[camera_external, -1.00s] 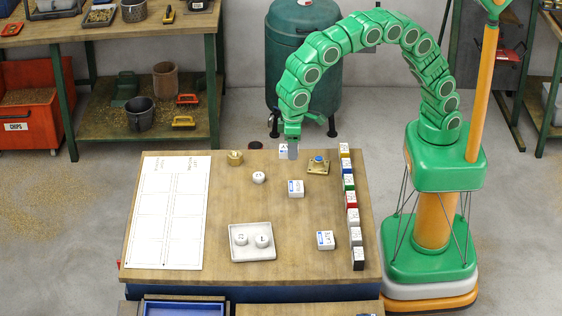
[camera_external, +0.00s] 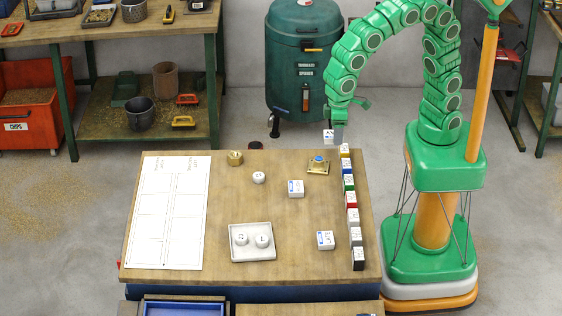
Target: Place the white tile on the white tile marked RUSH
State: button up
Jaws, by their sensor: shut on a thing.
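My gripper (camera_external: 335,135) is shut on a small white tile (camera_external: 328,137) with a blue mark, held in the air just beyond the table's far right corner. One white tile with a blue edge (camera_external: 296,188) lies in the middle of the table. Another white tile with a blue edge (camera_external: 325,240) lies nearer the front right. A row of blocks with white lettered faces (camera_external: 351,199) runs along the right edge, in yellow, blue, green, red, white and black. The lettering is too small to read, so I cannot tell which piece says RUSH.
On the wooden table (camera_external: 190,278) are a white sheet (camera_external: 168,212), a white tray (camera_external: 252,256) with two round white pieces, a brass nut (camera_external: 235,158), a round white piece (camera_external: 259,177) and a brass plate with a blue button (camera_external: 318,165). The front middle is clear.

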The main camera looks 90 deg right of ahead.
jog(key=w+a+f, duration=0.4)
jog(key=w, duration=0.4)
send_over(300, 186)
jog(key=shift+f, duration=3.05)
jog(key=shift+a+f, duration=0.1)
jog(key=shift+f, duration=1.4)
jog(key=o, duration=1)
jog(key=shift+f, duration=0.1)
jog(key=shift+o, duration=0.2)
